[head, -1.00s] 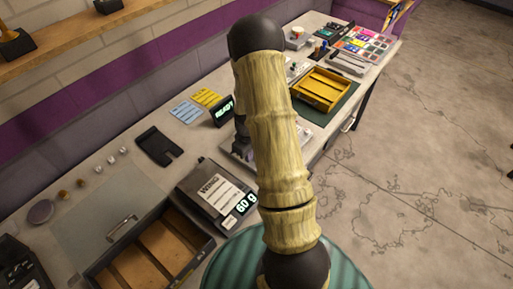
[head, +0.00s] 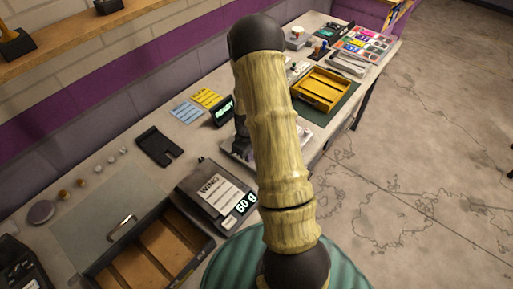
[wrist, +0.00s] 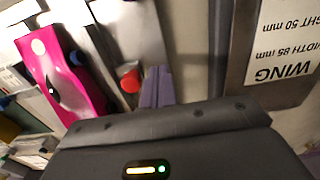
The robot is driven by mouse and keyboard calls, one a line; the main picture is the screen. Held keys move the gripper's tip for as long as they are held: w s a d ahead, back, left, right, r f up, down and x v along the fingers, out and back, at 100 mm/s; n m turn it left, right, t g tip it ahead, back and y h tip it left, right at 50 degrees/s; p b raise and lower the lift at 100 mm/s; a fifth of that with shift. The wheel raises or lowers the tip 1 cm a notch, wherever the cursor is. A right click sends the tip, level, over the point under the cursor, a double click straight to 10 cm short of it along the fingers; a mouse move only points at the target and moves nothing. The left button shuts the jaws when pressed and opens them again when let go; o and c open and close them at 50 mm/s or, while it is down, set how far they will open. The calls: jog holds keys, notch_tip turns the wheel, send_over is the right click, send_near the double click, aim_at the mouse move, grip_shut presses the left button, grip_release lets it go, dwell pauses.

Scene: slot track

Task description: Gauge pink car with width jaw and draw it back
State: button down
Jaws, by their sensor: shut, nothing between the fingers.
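The pink car (wrist: 65,78) lies at the left of the wrist view, between pale metal parts. A grey metal block (wrist: 130,42) is to its right; I cannot tell whether it is the width jaw or whether it touches the car. A red knob (wrist: 130,80) sits by the block's lower end. My gripper (wrist: 157,85) shows purple fingers, shut and empty, to the right of the red knob and apart from the car. In the head view my arm hides the car and most of the gripper.
A READY display (head: 222,111) stands left of my arm. A scale (head: 212,192) reading 60 g and an open drawer (head: 155,255) are nearer. A black notched plate (head: 160,146) lies on the bench. A yellow tray (head: 321,89) is beyond my arm.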

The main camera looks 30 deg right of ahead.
jog(key=shift+w+d, duration=0.25)
jog(key=shift+d, duration=0.4)
jog(key=shift+w+d, duration=0.2)
jog(key=shift+d, duration=0.5)
jog(key=shift+w+d, duration=0.25)
jog(key=shift+d, duration=0.4)
dwell(2.6)
jog(key=shift+s+a, duration=0.1)
jog(key=shift+a, duration=0.3)
dwell(0.4)
jog(key=shift+r+p, duration=2.9)
jog(key=shift+r, duration=1.1)
jog(key=shift+a, duration=0.1)
